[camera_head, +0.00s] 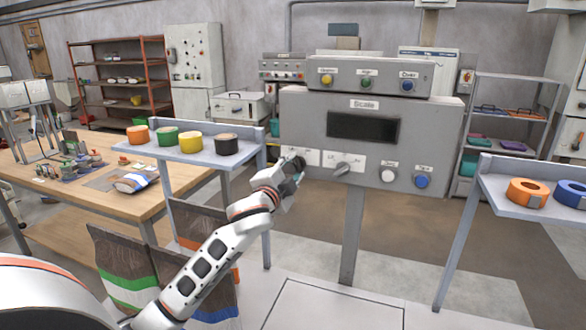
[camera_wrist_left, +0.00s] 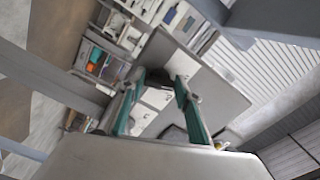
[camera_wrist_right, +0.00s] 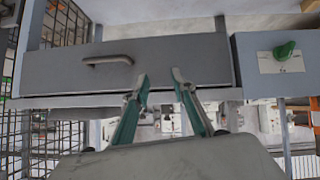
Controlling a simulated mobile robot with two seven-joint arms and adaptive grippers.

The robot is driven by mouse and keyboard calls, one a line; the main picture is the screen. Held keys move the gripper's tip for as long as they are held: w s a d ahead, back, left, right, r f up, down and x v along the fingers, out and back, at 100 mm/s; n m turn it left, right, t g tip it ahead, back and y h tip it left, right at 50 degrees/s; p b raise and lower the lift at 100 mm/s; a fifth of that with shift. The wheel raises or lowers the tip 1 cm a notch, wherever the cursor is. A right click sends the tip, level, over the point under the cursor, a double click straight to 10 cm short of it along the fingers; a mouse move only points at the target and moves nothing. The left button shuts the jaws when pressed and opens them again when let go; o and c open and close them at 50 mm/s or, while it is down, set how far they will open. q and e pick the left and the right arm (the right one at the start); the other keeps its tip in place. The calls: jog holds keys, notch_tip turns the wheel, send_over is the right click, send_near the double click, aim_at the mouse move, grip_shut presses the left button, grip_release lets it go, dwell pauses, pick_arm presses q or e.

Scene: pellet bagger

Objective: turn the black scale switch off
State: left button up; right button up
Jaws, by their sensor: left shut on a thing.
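The grey scale panel (camera_head: 437,125) with a dark display stands ahead in the head view. The black scale switch (camera_head: 300,161) is at its lower left, partly hidden by my left gripper (camera_head: 293,172). My left gripper is shut on this switch, its fingers pointing at the panel. In the left wrist view, the dark switch (camera_wrist_left: 157,77) shows between the two green fingers (camera_wrist_left: 157,92). The switch's exact angle is hard to read. My right gripper is outside the head view; in the right wrist view its fingers (camera_wrist_right: 160,88) are apart with nothing between them.
Right of the switch are a grey lever knob (camera_head: 347,168), a white button (camera_head: 388,173) and a blue button (camera_head: 421,181). A shelf with tape rolls (camera_head: 190,152) stands close left. In the right wrist view, a grey drawer (camera_wrist_right: 60,68) and green knob (camera_wrist_right: 285,50) are ahead.

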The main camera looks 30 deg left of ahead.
pick_arm(q)
jog(key=shift+n, duration=0.7)
jog(key=o, duration=1.1)
jog(key=v, duration=1.2)
jog(key=shift+f, duration=0.1)
